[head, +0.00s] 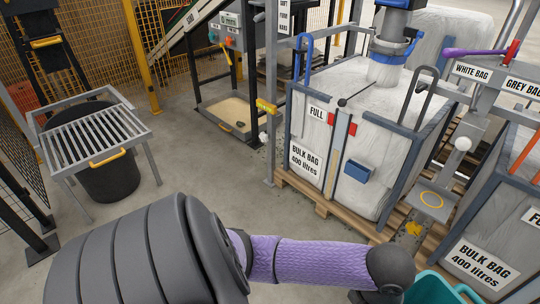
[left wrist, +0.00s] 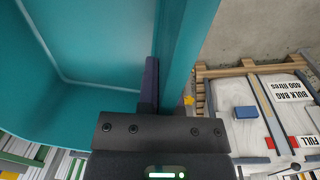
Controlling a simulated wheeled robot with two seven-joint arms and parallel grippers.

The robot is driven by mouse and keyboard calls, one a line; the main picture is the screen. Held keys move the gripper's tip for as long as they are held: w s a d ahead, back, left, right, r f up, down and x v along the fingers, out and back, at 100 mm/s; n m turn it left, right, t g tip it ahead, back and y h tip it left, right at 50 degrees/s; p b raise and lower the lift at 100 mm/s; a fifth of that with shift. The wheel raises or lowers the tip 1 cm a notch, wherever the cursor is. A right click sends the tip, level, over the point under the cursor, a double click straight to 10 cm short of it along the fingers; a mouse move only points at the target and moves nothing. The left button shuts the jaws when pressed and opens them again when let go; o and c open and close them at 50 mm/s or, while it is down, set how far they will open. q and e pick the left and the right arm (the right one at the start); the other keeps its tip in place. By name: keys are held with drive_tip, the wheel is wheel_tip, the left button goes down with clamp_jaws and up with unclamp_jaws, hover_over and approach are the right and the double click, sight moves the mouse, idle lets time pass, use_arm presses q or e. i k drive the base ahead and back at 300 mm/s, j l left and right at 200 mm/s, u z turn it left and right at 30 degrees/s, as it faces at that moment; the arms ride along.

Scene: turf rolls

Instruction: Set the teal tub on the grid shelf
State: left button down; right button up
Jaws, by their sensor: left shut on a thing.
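The teal tub (head: 440,291) shows only in part at the bottom right of the head view. In the left wrist view the tub (left wrist: 90,45) fills the upper left, and I see into its inside. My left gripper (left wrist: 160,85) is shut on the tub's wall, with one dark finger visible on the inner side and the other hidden. The grid shelf (head: 94,133), a grey frame of metal bars on legs with a yellow handle, stands at the left of the head view, far from the tub. Its top looks bare. My right gripper is out of view.
A black bin (head: 108,182) stands under the grid shelf. A white bulk bag (head: 395,120) in a frame on a pallet (head: 320,198) stands at centre right, with another bulk bag (head: 478,265) at right. Concrete floor (head: 215,170) is clear between shelf and pallet.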

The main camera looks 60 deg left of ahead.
sight(99, 130)
drive_tip(key=k+j+u, duration=0.1)
drive_tip(key=j+u, duration=0.2)
drive_tip(key=j, duration=0.15)
drive_tip(key=j+u, duration=0.25)
drive_tip(key=j, duration=0.25)
drive_tip(key=j+u, duration=0.3)
drive_tip(key=j, duration=0.2)
drive_tip(key=j+u, duration=0.3)
drive_tip(key=j, duration=0.2)
drive_tip(key=i+j+u, duration=0.15)
drive_tip(key=j+u, duration=0.15)
drive_tip(key=j, duration=0.15)
drive_tip(key=i+j+u, duration=0.25)
drive_tip(key=j, duration=0.2)
drive_tip(key=i+j+u, duration=0.1)
drive_tip(key=j+u, duration=0.2)
drive_tip(key=i+j, duration=0.15)
drive_tip(key=j, duration=0.2)
drive_tip(key=i+j, duration=0.15)
drive_tip(key=j, duration=0.15)
drive_tip(key=i+j, duration=0.2)
drive_tip(key=j, duration=0.15)
drive_tip(key=i+j, duration=0.15)
drive_tip(key=j, duration=0.2)
